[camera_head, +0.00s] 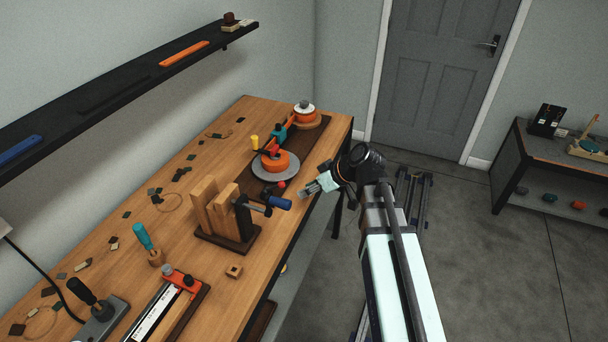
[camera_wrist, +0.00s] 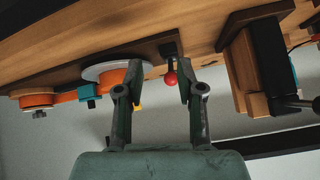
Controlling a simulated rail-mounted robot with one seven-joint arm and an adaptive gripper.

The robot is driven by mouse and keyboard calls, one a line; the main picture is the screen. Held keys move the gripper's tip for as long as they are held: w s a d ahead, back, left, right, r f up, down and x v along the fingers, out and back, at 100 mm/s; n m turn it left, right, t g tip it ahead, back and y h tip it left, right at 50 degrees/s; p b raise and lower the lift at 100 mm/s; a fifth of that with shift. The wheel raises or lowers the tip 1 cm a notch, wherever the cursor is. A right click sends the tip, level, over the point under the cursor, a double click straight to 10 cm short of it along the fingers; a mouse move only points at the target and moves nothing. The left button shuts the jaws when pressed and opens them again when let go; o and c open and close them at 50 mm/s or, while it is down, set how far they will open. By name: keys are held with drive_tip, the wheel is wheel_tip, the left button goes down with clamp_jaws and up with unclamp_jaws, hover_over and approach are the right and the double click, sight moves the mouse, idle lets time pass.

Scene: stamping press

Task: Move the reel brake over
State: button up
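The reel device sits on a dark base strip on the workbench. It has an orange reel on a grey disc (camera_head: 268,168), which also shows in the wrist view (camera_wrist: 101,72). A short lever with a red ball knob (camera_head: 281,184), which looks like the reel brake, stands at the near end of the strip. In the wrist view the red knob (camera_wrist: 170,79) appears between my fingertips, on a dark stem from a dark block. My gripper (camera_head: 305,193) is open and empty, right of the knob over the bench's edge. Its fingers (camera_wrist: 160,78) show no clear contact with the knob.
A wooden block press with a blue-handled clamp (camera_head: 232,212) stands close to my gripper. A second orange reel (camera_head: 304,115) is at the bench's far end. A black shelf (camera_head: 125,75) hangs above.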

sight(284, 183)
wheel_tip(284, 183, up, 5)
drive_tip(key=a+n+y, duration=0.1)
drive_tip(key=a+n, duration=0.1)
drive_tip(key=n, duration=0.1)
drive_tip(key=x, duration=0.5)
drive_tip(key=w+x, duration=0.1)
drive_tip(key=x, duration=0.2)
drive_tip(key=shift+f, duration=0.1)
drive_tip(key=shift+s+d+b, duration=0.1)
drive_tip(key=shift+d+b, duration=0.1)
drive_tip(key=shift+b, duration=0.1)
drive_tip(key=c, duration=0.6)
